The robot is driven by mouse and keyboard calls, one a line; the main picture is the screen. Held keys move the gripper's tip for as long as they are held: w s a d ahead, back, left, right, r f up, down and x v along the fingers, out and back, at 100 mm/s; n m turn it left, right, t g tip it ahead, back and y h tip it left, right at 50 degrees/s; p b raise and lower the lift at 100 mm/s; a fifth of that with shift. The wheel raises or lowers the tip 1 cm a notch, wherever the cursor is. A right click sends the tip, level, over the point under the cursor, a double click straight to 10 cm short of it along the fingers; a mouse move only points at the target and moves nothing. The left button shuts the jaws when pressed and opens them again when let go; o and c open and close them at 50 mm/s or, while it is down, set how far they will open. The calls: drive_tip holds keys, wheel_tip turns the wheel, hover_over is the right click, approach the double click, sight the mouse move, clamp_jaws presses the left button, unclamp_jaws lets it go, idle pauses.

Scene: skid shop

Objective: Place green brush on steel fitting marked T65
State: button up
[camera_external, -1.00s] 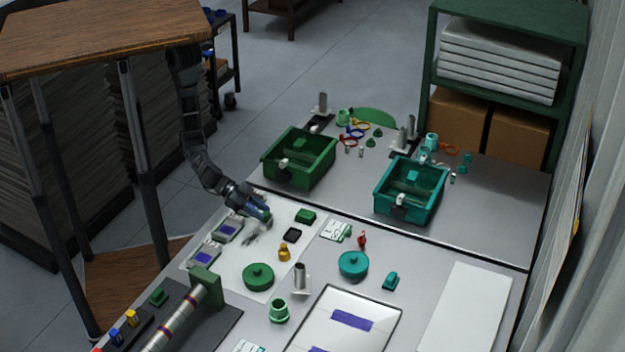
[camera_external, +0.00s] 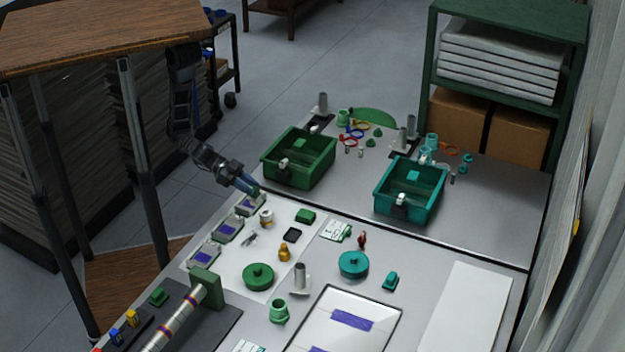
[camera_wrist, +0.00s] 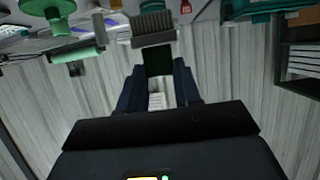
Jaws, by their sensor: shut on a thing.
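In the wrist view my gripper (camera_wrist: 158,82) is shut on the green brush (camera_wrist: 157,60), whose grey bristles point away from my fingers. In the external view only a small green tip of it shows.
Grey blocks with purple faces (camera_external: 228,229) line the left edge below my gripper. A white and tan jar (camera_external: 266,219) is close by. A green bin (camera_external: 322,160) and a teal bin (camera_external: 438,193) stand behind. A white board (camera_external: 465,310) lies front right.

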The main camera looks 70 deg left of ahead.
sight(259, 195)
drive_tip(key=w+f, duration=0.1)
drive_tip(key=w+a+f, duration=0.1)
drive_tip(key=w, duration=0.1)
drive_tip(key=shift+w+a+f, duration=0.15)
drive_tip(key=shift+w+f, duration=0.1)
drive_tip(key=shift+f, duration=1.95)
drive_tip(key=shift+f, duration=0.1)
drive_tip(key=o, duration=1)
drive_tip(key=shift+o, duration=0.2)
drive_tip(key=shift+r+p, duration=0.2)
drive_tip(key=shift+p, duration=0.1)
drive_tip(key=b+v, duration=0.2)
drive_tip(key=v, duration=1)
